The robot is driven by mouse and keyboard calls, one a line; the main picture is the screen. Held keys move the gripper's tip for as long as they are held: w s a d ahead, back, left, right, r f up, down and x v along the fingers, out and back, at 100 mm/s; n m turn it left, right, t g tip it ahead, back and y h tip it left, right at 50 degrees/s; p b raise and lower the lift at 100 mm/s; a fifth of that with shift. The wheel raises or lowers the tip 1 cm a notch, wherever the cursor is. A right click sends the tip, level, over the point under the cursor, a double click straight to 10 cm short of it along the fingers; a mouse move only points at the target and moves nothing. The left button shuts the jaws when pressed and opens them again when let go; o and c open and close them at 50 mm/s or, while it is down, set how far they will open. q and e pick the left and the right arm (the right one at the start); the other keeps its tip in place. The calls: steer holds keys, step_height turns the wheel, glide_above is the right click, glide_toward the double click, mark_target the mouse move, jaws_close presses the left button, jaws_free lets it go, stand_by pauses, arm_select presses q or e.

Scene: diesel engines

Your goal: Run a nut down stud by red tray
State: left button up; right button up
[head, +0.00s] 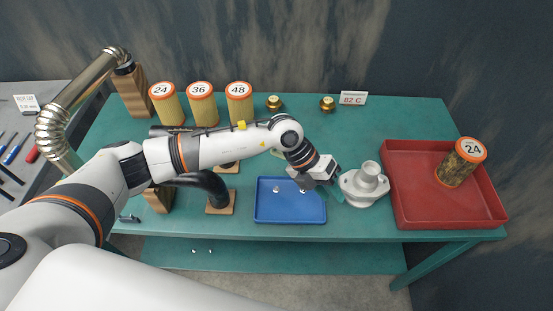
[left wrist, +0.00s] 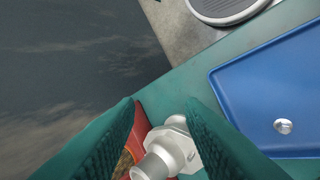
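A pale grey metal housing (head: 365,183) with a round upright neck stands on the teal table beside the red tray (head: 447,222). In the left wrist view the housing (left wrist: 172,150) shows between and beyond the fingers. My left gripper (head: 338,192) is at the housing's left side, pointing down. Its teal fingers (left wrist: 163,104) are apart, with no nut visible between them. I cannot make out a separate stud. The blue tray (head: 290,215) holds small silvery nuts (head: 277,188); one nut (left wrist: 283,126) also shows in the left wrist view. My right gripper is not in view.
An orange-capped filter (head: 457,165) marked 24 leans in the red tray. Several filters (head: 201,105), two brass caps (head: 327,103) and an 82 C sign (head: 352,98) stand at the back. Black hoses and a metal pipe (head: 85,85) are at left. The table's back right is clear.

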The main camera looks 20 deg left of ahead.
mark_target(276, 187)
arm_select(q)
steer(key=shift+w+a+f+t+y+b, duration=0.25)
steer(key=shift+w+a+f+y, duration=0.8)
steer(key=shift+a, duration=1.4)
steer(key=shift+w+a+f+t+y+b, duration=0.1)
steer(key=shift+w+a+f+y+b, duration=0.55)
steer(key=shift+a+y, duration=1.35)
steer(key=shift+w+a+f+t+y+b, duration=0.15)
steer(key=shift+w+a+f+y, duration=0.75)
steer(key=shift+a, duration=2)
step_height(276, 187, down, 4)
steer(key=b, duration=0.3)
steer(key=shift+w+r, duration=0.1)
steer(key=shift+w, duration=0.05)
steer(key=shift+f+b, duration=1.3)
steer(key=shift+f, duration=0.25)
jaws_close()
steer(key=shift+r, duration=0.1)
